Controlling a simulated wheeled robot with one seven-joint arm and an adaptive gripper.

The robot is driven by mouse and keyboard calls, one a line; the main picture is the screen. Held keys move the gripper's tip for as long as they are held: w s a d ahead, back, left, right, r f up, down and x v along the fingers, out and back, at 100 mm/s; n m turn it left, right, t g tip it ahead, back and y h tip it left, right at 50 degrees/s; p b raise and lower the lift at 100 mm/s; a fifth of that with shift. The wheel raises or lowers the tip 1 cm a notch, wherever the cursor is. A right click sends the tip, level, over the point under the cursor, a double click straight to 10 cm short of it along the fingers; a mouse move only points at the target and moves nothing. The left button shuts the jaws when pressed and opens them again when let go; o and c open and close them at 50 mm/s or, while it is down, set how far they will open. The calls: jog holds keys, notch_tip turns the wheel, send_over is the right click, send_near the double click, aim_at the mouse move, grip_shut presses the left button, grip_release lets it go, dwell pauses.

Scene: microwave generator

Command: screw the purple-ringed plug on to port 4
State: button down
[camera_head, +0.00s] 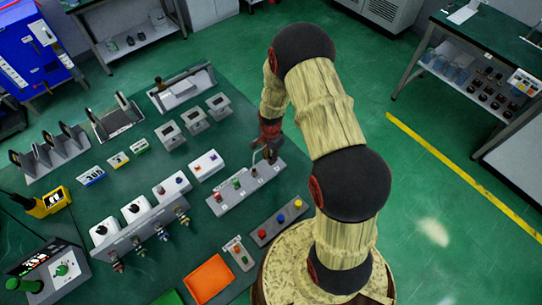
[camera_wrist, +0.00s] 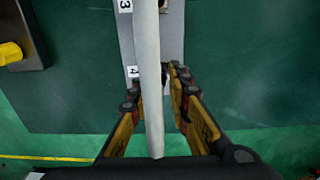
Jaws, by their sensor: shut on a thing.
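My gripper (camera_wrist: 158,88) is shut on the plug at the end of a thick pale grey cable (camera_wrist: 151,90). The cable runs down the middle of the wrist view and hides most of the plug; its purple ring does not show. The grey port strip (camera_wrist: 172,35) lies under the fingertips, with the label 4 (camera_wrist: 132,71) just left of them and the label 3 farther up. Port 4 itself is hidden by the cable and fingers. In the head view my gripper (camera_head: 266,146) is at the right end of the port strip (camera_head: 225,205). Whether plug and port touch, I cannot tell.
A strip with red, blue and yellow buttons (camera_head: 269,233) lies in front of the port strip. A white box with coloured buttons (camera_head: 206,165) stands to its left. An orange tray (camera_head: 208,279) is at the front. A yellow object (camera_wrist: 10,53) shows left in the wrist view.

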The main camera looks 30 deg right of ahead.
jog(key=c, duration=1.6)
grip_release()
jog(key=shift+c, duration=0.2)
jog(key=shift+o, duration=0.3)
jog(key=shift+f, duration=0.1)
notch_tip(320, 180, up, 12)
